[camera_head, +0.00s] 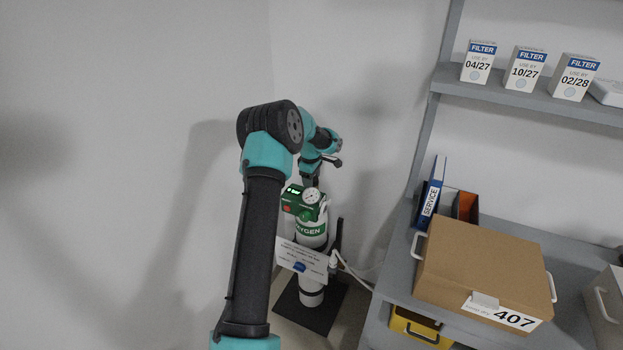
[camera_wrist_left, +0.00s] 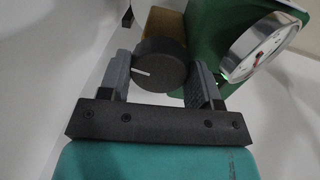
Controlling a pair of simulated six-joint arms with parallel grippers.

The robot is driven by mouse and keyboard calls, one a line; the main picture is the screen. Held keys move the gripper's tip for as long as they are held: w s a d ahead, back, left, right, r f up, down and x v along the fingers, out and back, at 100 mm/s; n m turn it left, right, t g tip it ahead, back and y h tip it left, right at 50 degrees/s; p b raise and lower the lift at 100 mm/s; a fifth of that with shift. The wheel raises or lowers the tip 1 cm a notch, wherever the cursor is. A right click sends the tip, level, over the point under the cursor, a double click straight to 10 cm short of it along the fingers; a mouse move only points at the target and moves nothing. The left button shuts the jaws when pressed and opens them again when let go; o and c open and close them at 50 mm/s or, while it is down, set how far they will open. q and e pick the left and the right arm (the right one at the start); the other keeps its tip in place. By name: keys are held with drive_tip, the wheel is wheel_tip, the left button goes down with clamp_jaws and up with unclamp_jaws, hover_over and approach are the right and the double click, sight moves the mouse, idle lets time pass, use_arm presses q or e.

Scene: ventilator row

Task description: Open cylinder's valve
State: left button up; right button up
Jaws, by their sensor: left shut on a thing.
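The white oxygen cylinder (camera_head: 311,243) with a green band stands upright on a dark base by the wall. A green regulator (camera_head: 292,206) with a round gauge (camera_head: 312,196) sits at its top. In the left wrist view, the black round valve knob (camera_wrist_left: 158,66) with a white line mark is between the fingers of my left gripper (camera_wrist_left: 160,80), which is shut on it. The green regulator (camera_wrist_left: 208,32) and its gauge (camera_wrist_left: 267,47) show just beyond. In the head view my left gripper (camera_head: 311,180) is above the regulator, and the knob is hidden. My right gripper is not in view.
A white tag (camera_head: 301,261) hangs in front of the cylinder. A hose runs right towards a grey shelf unit (camera_head: 400,270), which holds a cardboard box (camera_head: 480,265), a blue service binder (camera_head: 433,190) and several filter boxes (camera_head: 525,68). The wall is close behind the cylinder.

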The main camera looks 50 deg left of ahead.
use_arm(q)
drive_tip(key=m, duration=0.8)
drive_tip(key=shift+h, duration=0.3)
drive_tip(key=m, duration=0.7)
drive_tip(key=shift+a, duration=0.1)
drive_tip(key=m, duration=0.6)
drive_tip(key=shift+w+m+g+h, duration=0.1)
drive_tip(key=shift+m+g+h, duration=0.2)
drive_tip(key=shift+g, duration=0.1)
drive_tip(key=m, duration=0.6)
drive_tip(key=shift+m, duration=0.3)
drive_tip(key=o, duration=0.7)
drive_tip(key=shift+c, duration=0.2)
